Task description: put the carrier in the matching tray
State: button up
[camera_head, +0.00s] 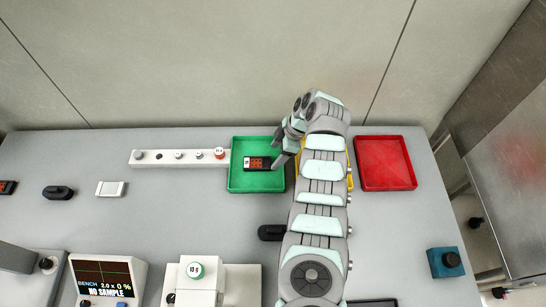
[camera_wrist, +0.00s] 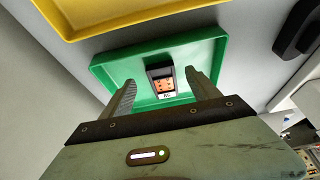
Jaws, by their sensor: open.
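The carrier (camera_head: 257,163), a small black block with an orange-red patterned face and a white label, lies in the green tray (camera_head: 246,185). In the wrist view the carrier (camera_wrist: 161,82) sits on the floor of the green tray (camera_wrist: 105,70). My gripper (camera_head: 280,160) is at the right side of the green tray. In the wrist view my gripper (camera_wrist: 160,79) is open, with one finger on each side of the carrier and gaps visible. The yellow tray (camera_wrist: 110,14) is mostly hidden behind my arm in the head view. The red tray (camera_head: 386,165) is empty at the right.
A white strip with weights (camera_head: 168,164) runs up to the green tray's left. A similar dark block (camera_head: 7,187) lies at the left edge. A bench display (camera_head: 105,275) reads "NO SAMPLE".

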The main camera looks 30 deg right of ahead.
jog(key=v, duration=0.7)
jog(key=shift+d+r, duration=0.2)
